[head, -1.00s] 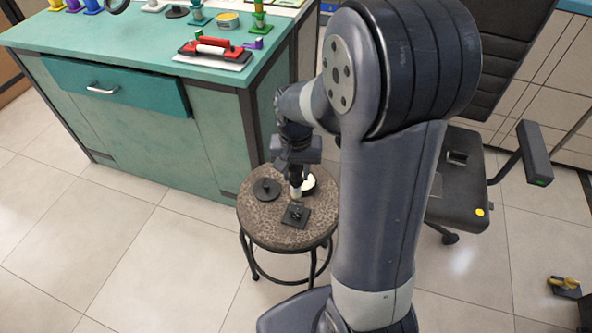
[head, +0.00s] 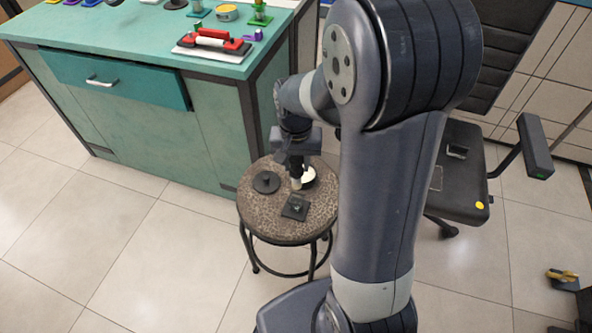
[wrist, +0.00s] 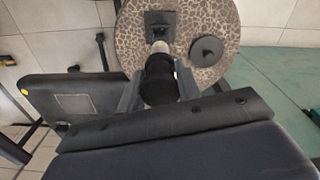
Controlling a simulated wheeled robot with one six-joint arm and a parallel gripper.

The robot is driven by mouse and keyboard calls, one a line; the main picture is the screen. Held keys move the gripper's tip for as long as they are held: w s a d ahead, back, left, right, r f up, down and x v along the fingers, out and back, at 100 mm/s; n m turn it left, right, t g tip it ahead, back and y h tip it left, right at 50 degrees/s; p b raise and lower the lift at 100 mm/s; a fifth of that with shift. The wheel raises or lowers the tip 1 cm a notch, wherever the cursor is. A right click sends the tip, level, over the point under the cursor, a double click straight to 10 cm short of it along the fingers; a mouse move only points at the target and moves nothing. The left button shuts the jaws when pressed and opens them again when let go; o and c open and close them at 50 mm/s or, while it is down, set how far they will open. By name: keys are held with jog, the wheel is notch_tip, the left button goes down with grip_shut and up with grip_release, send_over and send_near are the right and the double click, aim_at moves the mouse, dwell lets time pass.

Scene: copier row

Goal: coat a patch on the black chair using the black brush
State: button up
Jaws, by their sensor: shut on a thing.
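My gripper (head: 296,162) is shut on the black brush, above the round stool. In the wrist view the brush's black handle (wrist: 160,82) sits between the fingers, with its pale end pointing at the stool top. I cannot tell whether that end touches anything. The black chair (head: 462,170) stands right of my arm, which hides part of it. Its seat (wrist: 75,98) shows at the left of the wrist view, with a thin-outlined square patch (wrist: 73,104) and a yellow dot. The gripper is apart from the chair.
The speckled stool top (head: 260,218) holds a black knobbed disc (head: 266,182), a small black square piece (head: 295,207) and a round white-topped thing (head: 309,175). A teal desk (head: 130,40) stands behind, bearing a red tool (head: 215,40). Floor at left is clear.

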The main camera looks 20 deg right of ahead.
jog(key=w+d+f+t+h+b, duration=0.2)
jog(key=w+d+t+b, duration=0.15)
jog(key=w, duration=0.35)
jog(key=shift+g, duration=0.25)
jog(key=shift+s+a+f+b, duration=0.1)
jog(key=shift+a+f+b, duration=0.05)
jog(key=shift+f+b, duration=2.35)
jog(key=shift+f+b, duration=0.3)
jog(key=shift+f, duration=0.65)
notch_tip(320, 180, up, 7)
jog(key=p, duration=0.5)
dwell(0.7)
